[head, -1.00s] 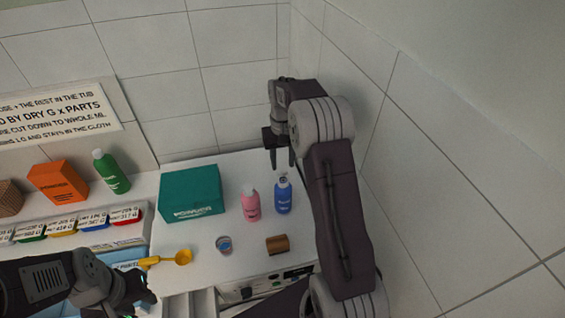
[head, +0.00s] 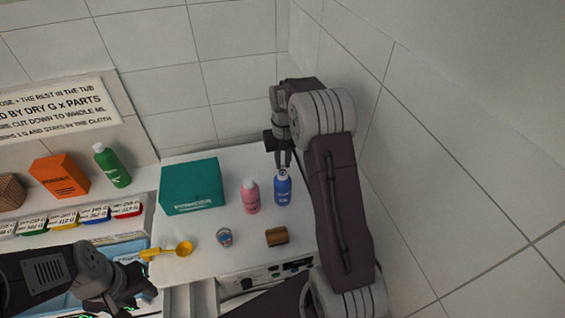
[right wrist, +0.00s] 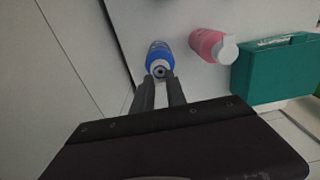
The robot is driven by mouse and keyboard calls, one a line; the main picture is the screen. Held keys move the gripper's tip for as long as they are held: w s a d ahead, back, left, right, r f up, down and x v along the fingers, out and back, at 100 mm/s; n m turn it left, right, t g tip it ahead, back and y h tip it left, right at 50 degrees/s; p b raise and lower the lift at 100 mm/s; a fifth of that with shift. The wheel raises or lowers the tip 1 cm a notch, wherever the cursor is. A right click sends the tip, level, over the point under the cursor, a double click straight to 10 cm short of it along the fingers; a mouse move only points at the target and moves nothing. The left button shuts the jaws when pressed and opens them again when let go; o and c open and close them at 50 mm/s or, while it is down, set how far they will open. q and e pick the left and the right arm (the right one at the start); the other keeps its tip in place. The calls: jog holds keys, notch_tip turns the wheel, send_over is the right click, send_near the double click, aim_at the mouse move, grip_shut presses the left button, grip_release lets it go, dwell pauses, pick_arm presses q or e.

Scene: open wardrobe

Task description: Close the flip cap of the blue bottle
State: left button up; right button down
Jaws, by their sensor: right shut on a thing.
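The blue bottle (head: 283,190) stands upright on the white surface, right of the pink bottle. It also shows in the right wrist view (right wrist: 158,52), with its white top (right wrist: 160,70) right at the fingertips. My right gripper (head: 283,164) reaches down from above onto the top of the blue bottle and is shut on it. In the right wrist view its two fingers (right wrist: 160,88) come up against the white top; the flip cap's exact position is hard to make out. My left gripper (head: 138,288) hangs at the lower left, away from the bottle, its jaws unclear.
The pink bottle (head: 250,197) stands close on the left. A small round tin (head: 224,237), a brown cylinder (head: 277,236) and a yellow scoop (head: 180,249) lie in front. A tiled wall (head: 430,170) rises on the right.

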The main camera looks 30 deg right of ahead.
jog(key=f+t+b, duration=0.1)
jog(key=t+b, duration=0.1)
jog(key=b, duration=0.4)
jog(key=s+f+t+h+b, duration=0.1)
jog(key=t+b, duration=0.1)
jog(key=b, duration=0.4)
jog(key=s+t+b, duration=0.1)
jog(key=t+b, duration=0.1)
jog(key=b, duration=0.4)
jog(key=shift+s+a+f, duration=0.25)
jog(key=shift+a+f, duration=0.05)
jog(key=shift+f, duration=0.1)
jog(key=shift+s+r+b, duration=0.1)
jog(key=shift+b, duration=0.35)
jog(key=shift+r+t+h, duration=0.15)
jog(key=shift+t+h, duration=0.15)
jog(key=c, duration=1.3)
grip_release()
